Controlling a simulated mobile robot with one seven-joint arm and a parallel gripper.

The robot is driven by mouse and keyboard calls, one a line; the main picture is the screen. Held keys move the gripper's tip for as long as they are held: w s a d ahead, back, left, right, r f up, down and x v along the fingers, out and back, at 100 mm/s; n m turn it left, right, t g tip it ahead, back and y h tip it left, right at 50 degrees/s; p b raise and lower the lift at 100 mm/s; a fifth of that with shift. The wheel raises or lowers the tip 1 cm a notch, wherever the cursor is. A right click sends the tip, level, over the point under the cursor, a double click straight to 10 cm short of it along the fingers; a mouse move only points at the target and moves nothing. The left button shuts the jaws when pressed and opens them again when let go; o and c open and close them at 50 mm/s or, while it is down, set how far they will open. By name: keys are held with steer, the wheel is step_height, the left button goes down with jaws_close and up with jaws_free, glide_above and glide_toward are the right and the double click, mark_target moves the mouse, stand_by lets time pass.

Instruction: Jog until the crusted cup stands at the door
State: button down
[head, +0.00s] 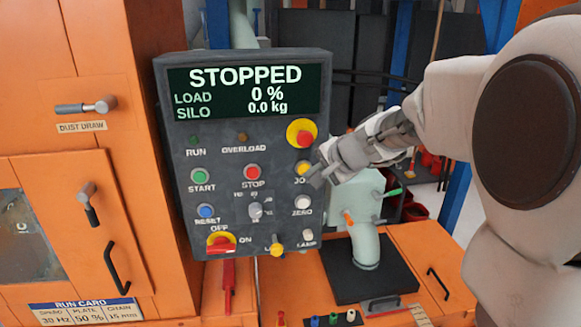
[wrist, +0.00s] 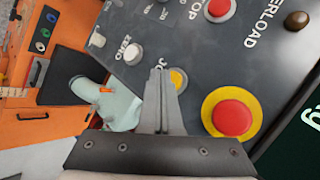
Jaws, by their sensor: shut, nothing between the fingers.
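My gripper (head: 316,176) is shut and empty, its fingertips at the yellow JOG button (head: 302,168) on the grey control panel (head: 180,150). In the wrist view the closed fingers (wrist: 158,72) partly cover the JOG button (wrist: 178,80); I cannot tell whether they touch it. The panel's display (head: 246,90) reads STOPPED, load 0 %, silo 0.0 kg. An orange door (head: 60,222) with a dark window (head: 18,235) is at the left. A small pale curved mark shows in the window; I cannot make out a crusted cup.
A red emergency button on yellow (head: 302,133) sits just above JOG, and the white ZERO button (head: 303,202) just below. START (head: 197,174) and STOP (head: 252,172) are to the left. A pale green pipe (head: 362,225) stands behind my gripper on the orange housing.

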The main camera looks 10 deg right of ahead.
steer(key=shift+w, duration=0.1)
stand_by(0.7)
steer(key=shift+w, duration=0.35)
steer(key=shift+w, duration=0.4)
stand_by(0.6)
steer(key=shift+s, duration=0.15)
steer(key=shift+s+b, duration=0.5)
steer(key=shift+s, duration=0.2)
steer(key=s+b, duration=0.1)
steer(key=s, duration=0.4)
steer(key=shift+b, duration=0.3)
